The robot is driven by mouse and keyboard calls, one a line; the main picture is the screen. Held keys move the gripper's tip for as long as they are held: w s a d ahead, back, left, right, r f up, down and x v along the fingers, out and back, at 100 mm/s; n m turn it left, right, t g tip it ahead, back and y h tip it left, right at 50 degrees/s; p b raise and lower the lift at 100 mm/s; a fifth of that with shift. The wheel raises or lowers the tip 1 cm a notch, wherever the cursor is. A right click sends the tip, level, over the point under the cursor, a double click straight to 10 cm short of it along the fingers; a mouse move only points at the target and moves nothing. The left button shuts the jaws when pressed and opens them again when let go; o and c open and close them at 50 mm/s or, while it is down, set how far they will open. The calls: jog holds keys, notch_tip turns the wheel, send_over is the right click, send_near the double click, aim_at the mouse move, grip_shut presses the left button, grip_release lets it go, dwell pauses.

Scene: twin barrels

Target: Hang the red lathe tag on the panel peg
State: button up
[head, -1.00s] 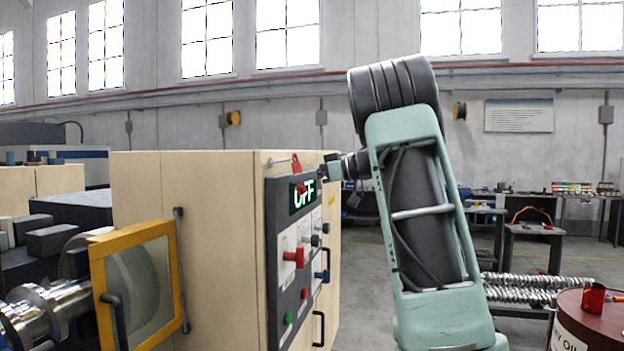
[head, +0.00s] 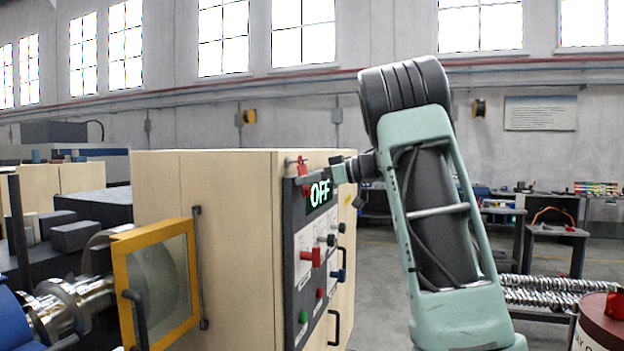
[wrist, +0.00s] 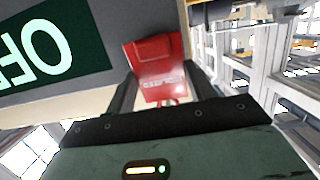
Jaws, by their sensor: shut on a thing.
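My gripper (head: 325,175) reaches in from the right at the panel's top edge. In the wrist view the tag (wrist: 157,62) sits between the two dark fingers of my gripper (wrist: 162,80), which are shut on it. A thin peg (head: 290,161) shows at the cabinet's top edge, beside the tag. Whether the tag is around the peg or only in front of it I cannot tell.
Red (head: 311,257), black and blue knobs project from the panel below the display. A yellow-framed door (head: 120,290) stands at the lathe's left. A dark red barrel (head: 598,330) stands at the lower right. Open floor lies between the cabinet and the back benches.

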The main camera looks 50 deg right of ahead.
dwell(0.3)
jog(key=o, duration=1)
jog(key=b+v, duration=0.5)
jog(key=v, duration=1.2)
jog(key=shift+s, duration=0.2)
jog(key=shift+d, duration=0.15)
